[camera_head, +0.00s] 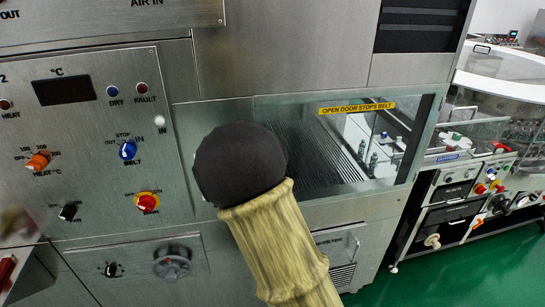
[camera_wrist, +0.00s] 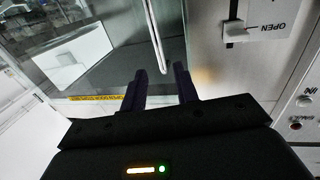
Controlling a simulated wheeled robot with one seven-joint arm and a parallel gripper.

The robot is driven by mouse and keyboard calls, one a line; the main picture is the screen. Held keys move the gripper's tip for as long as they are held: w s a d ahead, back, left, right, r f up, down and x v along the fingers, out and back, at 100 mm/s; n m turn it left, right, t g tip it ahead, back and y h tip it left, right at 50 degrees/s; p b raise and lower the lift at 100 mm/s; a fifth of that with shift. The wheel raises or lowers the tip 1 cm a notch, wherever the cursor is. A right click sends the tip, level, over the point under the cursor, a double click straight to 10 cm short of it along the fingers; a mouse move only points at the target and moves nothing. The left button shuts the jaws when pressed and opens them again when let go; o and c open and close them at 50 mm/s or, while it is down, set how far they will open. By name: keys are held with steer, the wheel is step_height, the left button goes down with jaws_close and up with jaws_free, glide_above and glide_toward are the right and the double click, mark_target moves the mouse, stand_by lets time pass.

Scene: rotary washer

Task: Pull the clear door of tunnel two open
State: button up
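The clear door (camera_head: 345,150) of the machine carries a yellow "OPEN DOOR STOPS BELT" label (camera_head: 357,108) and appears closed in the head view. A ribbed belt shows behind it. In the wrist view, the clear door (camera_wrist: 110,30) is at the upper left, with a slim silver bar (camera_wrist: 154,35) along its right side, which looks like the handle. My gripper (camera_wrist: 160,70) is open, with two dark fingers apart and the bar's near end between their tips in the picture. I cannot tell whether they touch it. In the head view, my arm hides the gripper and the door's left part.
A control panel (camera_head: 95,140) with knobs and buttons is left of the door. An "OPEN" label (camera_wrist: 272,28) with a pale switch (camera_wrist: 236,31) is right of the bar in the wrist view. Another machine (camera_head: 465,190) stands at the right, with clear green floor (camera_head: 450,275) in front.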

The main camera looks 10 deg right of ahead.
steer(key=shift+w+d+r+p, duration=0.1)
steer(key=shift+w+d+p, duration=0.05)
steer(key=shift+p, duration=0.65)
steer(key=w, duration=0.3)
steer(key=w+d+p, duration=0.1)
steer(key=w, duration=0.1)
steer(key=w+p, duration=0.1)
steer(key=w, duration=0.2)
steer(key=shift+w+d+f, duration=0.2)
steer(key=shift+w+d, duration=0.1)
steer(key=shift+d, duration=0.05)
jaws_close()
